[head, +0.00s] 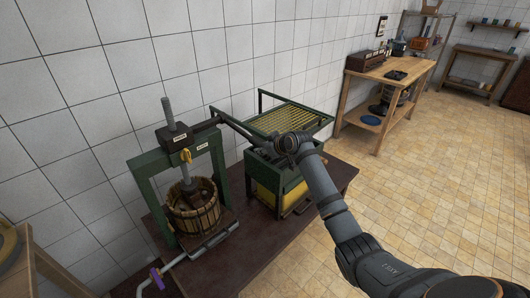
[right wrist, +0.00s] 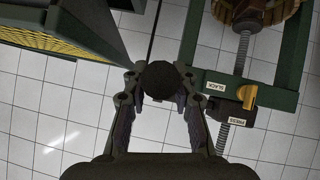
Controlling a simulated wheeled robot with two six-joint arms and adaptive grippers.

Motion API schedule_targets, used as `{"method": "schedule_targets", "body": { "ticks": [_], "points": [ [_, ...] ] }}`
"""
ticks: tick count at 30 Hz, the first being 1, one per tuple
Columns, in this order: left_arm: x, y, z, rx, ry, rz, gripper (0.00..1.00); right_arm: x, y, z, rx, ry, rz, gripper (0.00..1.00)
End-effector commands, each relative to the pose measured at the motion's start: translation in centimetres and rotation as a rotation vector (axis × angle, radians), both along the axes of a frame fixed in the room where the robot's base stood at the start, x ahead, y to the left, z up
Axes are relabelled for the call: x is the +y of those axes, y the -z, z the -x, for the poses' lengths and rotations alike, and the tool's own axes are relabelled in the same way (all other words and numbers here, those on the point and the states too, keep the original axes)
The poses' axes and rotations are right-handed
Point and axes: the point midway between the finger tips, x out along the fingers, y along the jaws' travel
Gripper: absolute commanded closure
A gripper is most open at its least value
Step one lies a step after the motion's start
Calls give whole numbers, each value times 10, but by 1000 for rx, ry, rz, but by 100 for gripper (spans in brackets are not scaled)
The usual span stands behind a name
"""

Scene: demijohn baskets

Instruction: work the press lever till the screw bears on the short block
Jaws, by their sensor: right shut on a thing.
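The green-framed press (head: 148,185) stands at the left end of the dark table. Its threaded screw (head: 168,113) rises upright through a dark labelled head (head: 177,136) with a yellow catch (head: 186,155), and also shows in the right wrist view (right wrist: 243,45). Below is a slatted wooden basket (head: 207,216) with brown wooden pieces inside; I cannot make out the short block or whether the screw touches it. The press lever (head: 234,124) runs right from the head. My right gripper (head: 283,143) is shut on its round dark end (right wrist: 160,80). My left gripper is out of view.
A green machine with a yellow slatted top (head: 290,118) stands close behind and beneath my right gripper. A pipe with a purple handle (head: 156,277) is at the press's front. A wooden workbench (head: 392,85) stands farther back. The tiled floor at right is clear.

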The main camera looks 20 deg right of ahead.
Motion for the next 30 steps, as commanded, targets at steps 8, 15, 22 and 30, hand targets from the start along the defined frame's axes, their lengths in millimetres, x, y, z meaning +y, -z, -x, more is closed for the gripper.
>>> {"method": "schedule_targets", "body": {
  "ticks": [8, 15, 22, 30],
  "points": [
    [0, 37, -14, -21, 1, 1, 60, 1, 35, -3, -89, 0, -36, 100],
    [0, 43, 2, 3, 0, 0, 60, 2, 39, -4, -113, 0, -44, 100],
    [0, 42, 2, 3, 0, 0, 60, 2, 38, -4, -112, 0, -44, 100],
    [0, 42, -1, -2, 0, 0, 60, 2, 37, -5, -116, 0, -44, 50]
  ]
}}
